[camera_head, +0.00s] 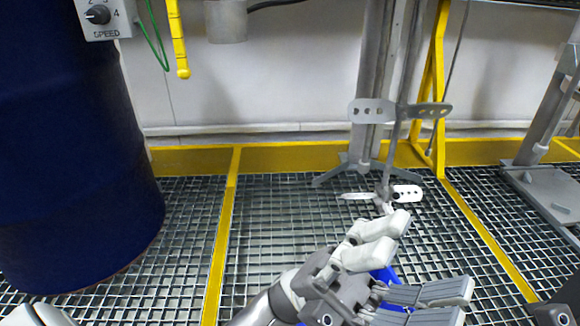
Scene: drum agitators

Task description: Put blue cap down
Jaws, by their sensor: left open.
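The blue cap (388,276) shows as a few bright blue patches behind and below my left gripper. Most of it is hidden by the fingers, so its full shape and what it rests on cannot be told. My left gripper (432,256) comes in from the bottom. Its light grey fingers are spread wide apart, with one pair toward the agitator and one toward the lower right. The fingers are open beside and above the cap. Whether they touch it cannot be told. My right gripper is not clearly in view.
A dark blue drum (70,150) with a speed control box (108,17) stands at left. An agitator shaft with perforated paddles (368,110) stands beyond my gripper. Metal grating (290,215) with yellow strips (223,240) covers the floor. A grey stand (545,185) is at right.

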